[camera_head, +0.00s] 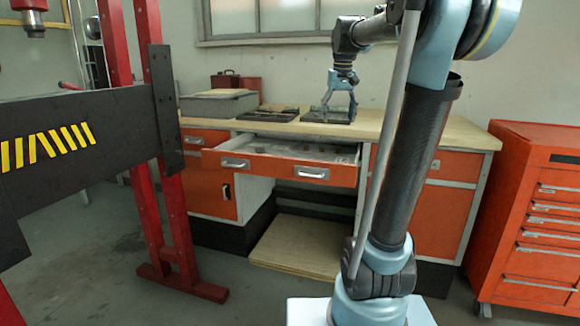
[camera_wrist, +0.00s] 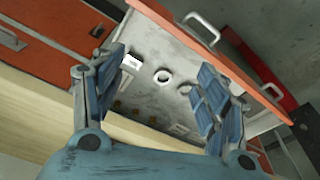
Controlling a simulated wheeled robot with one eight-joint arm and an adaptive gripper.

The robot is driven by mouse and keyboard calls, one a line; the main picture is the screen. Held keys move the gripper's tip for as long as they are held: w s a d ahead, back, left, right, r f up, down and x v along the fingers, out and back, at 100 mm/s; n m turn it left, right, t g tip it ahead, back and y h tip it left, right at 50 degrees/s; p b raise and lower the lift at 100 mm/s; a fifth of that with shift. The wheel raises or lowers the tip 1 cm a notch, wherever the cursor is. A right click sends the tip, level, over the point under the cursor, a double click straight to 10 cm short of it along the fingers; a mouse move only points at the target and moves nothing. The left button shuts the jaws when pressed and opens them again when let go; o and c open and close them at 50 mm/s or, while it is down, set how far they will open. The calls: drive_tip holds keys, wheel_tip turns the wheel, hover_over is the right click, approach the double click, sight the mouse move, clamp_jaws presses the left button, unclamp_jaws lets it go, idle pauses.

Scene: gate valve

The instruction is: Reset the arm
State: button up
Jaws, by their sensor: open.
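My gripper (camera_head: 339,108) hangs pointing down by the wooden workbench (camera_head: 455,137), in front of the back wall. It is open with nothing between its fingers. In the wrist view, the two blue padded fingers of my gripper (camera_wrist: 163,62) stand wide apart above an open drawer. My arm rises in the right half of the head view and bends over toward the bench. It hides part of the bench front.
The orange drawer (camera_head: 280,168) is pulled out and holds small parts, including a white ring (camera_wrist: 162,76). A grey case (camera_head: 218,104) and dark trays (camera_head: 268,113) lie on the bench. A red press frame (camera_head: 170,230) stands left; an orange tool cabinet (camera_head: 530,210) stands right.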

drive_tip(key=s+d+f, duration=0.2)
drive_tip(key=s+f, duration=2.7)
drive_tip(key=f, duration=0.1)
drive_tip(key=shift+f+m, duration=0.3)
drive_tip(key=shift+d, duration=0.1)
